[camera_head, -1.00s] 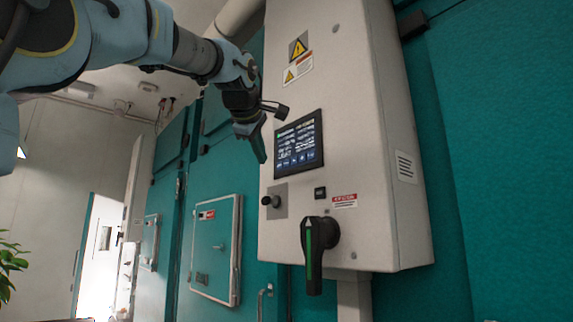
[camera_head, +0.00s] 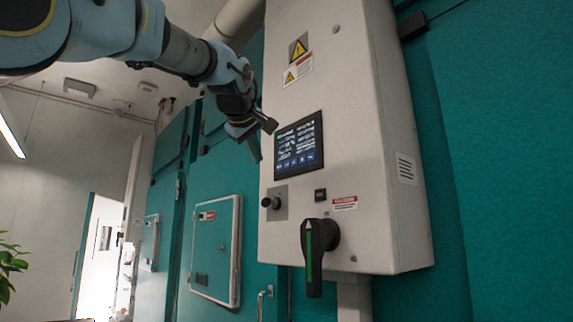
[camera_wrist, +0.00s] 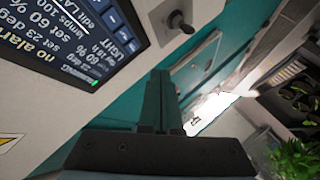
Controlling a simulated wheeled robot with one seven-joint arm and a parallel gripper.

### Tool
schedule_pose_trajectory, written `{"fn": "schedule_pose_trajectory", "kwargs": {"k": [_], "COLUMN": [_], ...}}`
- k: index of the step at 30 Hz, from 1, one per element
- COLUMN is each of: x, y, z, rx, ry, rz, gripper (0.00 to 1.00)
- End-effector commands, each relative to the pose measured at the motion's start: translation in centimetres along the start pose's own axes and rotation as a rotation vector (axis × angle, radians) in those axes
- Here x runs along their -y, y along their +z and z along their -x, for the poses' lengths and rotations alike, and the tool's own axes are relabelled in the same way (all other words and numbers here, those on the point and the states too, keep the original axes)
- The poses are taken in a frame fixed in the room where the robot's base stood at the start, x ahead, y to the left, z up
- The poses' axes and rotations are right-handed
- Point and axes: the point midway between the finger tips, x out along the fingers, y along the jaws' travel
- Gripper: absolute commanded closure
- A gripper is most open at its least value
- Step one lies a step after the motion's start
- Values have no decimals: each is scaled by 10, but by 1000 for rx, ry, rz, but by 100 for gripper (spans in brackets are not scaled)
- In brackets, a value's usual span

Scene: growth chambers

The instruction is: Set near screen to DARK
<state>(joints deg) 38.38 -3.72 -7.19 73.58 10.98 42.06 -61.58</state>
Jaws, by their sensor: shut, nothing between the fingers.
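The near screen (camera_head: 299,146) is a dark touch panel with lines of pale text and a row of blue buttons along its bottom. It is set in the front of a light grey control cabinet. In the wrist view the screen (camera_wrist: 75,35) fills the upper left; I can read "no alarm", "set 23", "60 %" and "LIGHT" on it, tilted. My gripper (camera_head: 256,155) is shut and empty, just left of the screen in the head view and apart from it. In the wrist view its closed fingers (camera_wrist: 160,85) point past the screen's right side.
A black rotary handle with a green stripe (camera_head: 314,255) juts out below the screen. A small black knob (camera_head: 271,203) sits at the lower left and shows in the wrist view (camera_wrist: 181,21). A teal wall with a hatch (camera_head: 217,245) lies left. A plant (camera_head: 12,262) stands far left.

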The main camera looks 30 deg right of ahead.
Motion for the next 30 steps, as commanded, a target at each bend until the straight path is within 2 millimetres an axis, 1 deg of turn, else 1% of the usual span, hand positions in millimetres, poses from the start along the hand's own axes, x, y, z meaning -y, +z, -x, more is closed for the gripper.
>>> {"fn": "schedule_pose_trajectory", "kwargs": {"k": [1,3,9,15,18,21,24,30], "x": [2,5,10,14,16,17,18,18], "y": [-5,-7,-11,-9,-7,-5,-4,-3], "z": [3,5,13,18,20,21,22,22], "rx": [-19,-44,-122,-194,-221,-239,-250,-255], "ry": [4,12,18,-4,-18,-31,-39,-42], "rz": [-94,-249,-694,-1116,-1278,-1394,-1463,-1496], "gripper": [100,100,100,100,100,100,100,100]}}
